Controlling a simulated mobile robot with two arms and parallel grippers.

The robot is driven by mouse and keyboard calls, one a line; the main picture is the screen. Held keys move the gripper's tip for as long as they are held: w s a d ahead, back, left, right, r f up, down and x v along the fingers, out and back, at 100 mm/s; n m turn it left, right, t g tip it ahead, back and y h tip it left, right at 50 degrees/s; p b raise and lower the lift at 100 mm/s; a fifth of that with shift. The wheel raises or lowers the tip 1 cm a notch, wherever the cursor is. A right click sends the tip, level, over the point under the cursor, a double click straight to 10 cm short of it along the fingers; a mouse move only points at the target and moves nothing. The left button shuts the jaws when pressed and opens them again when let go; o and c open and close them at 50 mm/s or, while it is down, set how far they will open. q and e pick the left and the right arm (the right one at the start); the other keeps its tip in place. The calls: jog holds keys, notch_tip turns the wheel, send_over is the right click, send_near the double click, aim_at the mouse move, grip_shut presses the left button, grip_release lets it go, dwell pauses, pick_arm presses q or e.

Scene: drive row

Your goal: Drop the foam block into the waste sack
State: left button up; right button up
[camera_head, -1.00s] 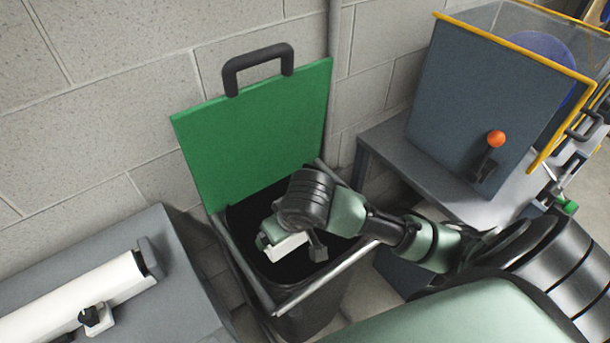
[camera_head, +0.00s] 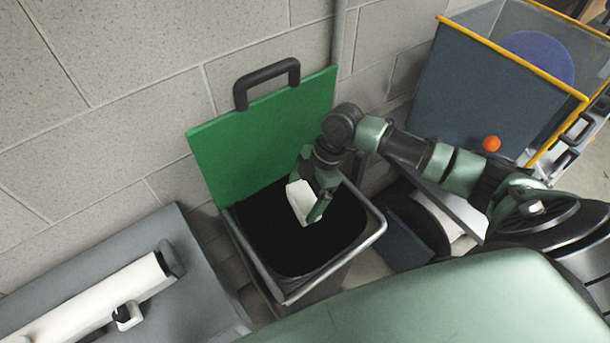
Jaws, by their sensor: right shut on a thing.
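The waste sack (camera_head: 265,245) is black and hangs open in a metal-framed stand. Its green lid (camera_head: 240,135) stands raised against the wall, with a black handle on top. My right gripper (camera_head: 312,203) reaches in from the right and points down over the sack's opening. It is shut on the white foam block (camera_head: 300,201), which shows between its fingers. I cannot tell exactly how high the block is above the rim. The gripper hides part of the block and the sack's right back edge. My left gripper is not in view.
A grey bench (camera_head: 190,290) with a white cylindrical device (camera_head: 95,300) stands at the left. A grey machine (camera_head: 470,85) with a yellow-edged guard and an orange knob (camera_head: 491,144) stands at the right. A block wall (camera_head: 120,90) closes the back.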

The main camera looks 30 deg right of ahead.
aim_at(305, 200)
jog(key=shift+w+d+r+n+g+p, duration=0.15)
jog(key=shift+w+d+r+n+p, duration=0.15)
jog(key=shift+r+n, duration=0.2)
jog(key=shift+w+d+r+n+g+p, duration=0.15)
jog(key=shift+w+d+r+n+p, duration=0.1)
jog(key=shift+r+n, duration=0.25)
notch_tip(305, 200, down, 6)
jog(key=b, duration=0.6)
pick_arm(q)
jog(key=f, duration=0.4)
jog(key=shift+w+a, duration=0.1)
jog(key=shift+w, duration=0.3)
pick_arm(e)
jog(key=shift+r, duration=0.1)
jog(key=o, duration=1.1)
jog(key=shift+c, duration=0.2)
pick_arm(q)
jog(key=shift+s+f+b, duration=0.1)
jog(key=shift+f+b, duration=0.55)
pick_arm(e)
jog(key=v, duration=0.7)
jog(key=shift+r, duration=0.4)
jog(key=shift+d, duration=0.1)
